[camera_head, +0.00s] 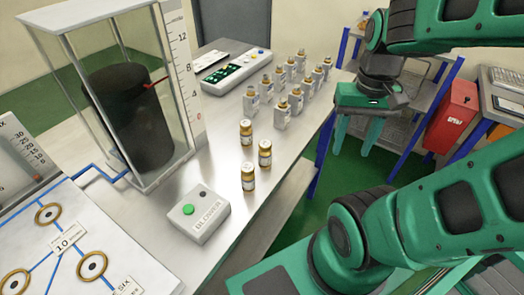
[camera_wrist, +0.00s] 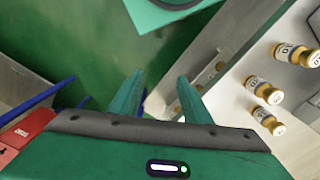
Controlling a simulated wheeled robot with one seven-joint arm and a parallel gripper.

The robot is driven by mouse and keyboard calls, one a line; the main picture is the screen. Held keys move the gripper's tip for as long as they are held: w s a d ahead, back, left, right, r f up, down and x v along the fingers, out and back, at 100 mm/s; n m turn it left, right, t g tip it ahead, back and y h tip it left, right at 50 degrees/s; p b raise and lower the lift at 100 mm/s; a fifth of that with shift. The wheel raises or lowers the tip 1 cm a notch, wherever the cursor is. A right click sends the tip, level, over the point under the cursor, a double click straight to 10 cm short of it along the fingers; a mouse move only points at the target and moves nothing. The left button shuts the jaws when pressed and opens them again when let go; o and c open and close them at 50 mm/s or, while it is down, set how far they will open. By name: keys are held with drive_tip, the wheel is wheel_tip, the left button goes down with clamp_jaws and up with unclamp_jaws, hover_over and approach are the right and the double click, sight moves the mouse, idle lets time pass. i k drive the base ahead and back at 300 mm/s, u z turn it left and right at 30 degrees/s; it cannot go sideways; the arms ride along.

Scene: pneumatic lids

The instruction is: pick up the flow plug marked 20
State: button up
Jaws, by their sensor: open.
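Three small flow plugs with brass-coloured bodies and white labels stand on the metal table: a rear one (camera_head: 246,132), a right one (camera_head: 265,153) and a front one (camera_head: 248,178). Their marks are too small to read in the head view. In the wrist view three plugs show at the right: an upper one (camera_wrist: 296,54), a middle one (camera_wrist: 263,90) and a lower one (camera_wrist: 269,121). The upper label seems to show 20 upside down, but I cannot be sure. My gripper (camera_head: 357,130) is open and empty, off the table's right edge, apart from the plugs.
Several white bottles with brass-coloured tops (camera_head: 282,104) stand behind the plugs. A blower box (camera_head: 198,215) with a green button sits in front. A tall clear column (camera_head: 178,120) and a socket panel (camera_head: 66,275) are at left. A red box (camera_head: 453,117) is at right.

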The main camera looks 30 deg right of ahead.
sight(264, 152)
drive_tip(key=z, duration=0.05)
drive_tip(key=k, duration=0.5)
drive_tip(key=u, duration=1.35)
drive_tip(key=k, duration=0.95)
drive_tip(key=z, duration=0.95)
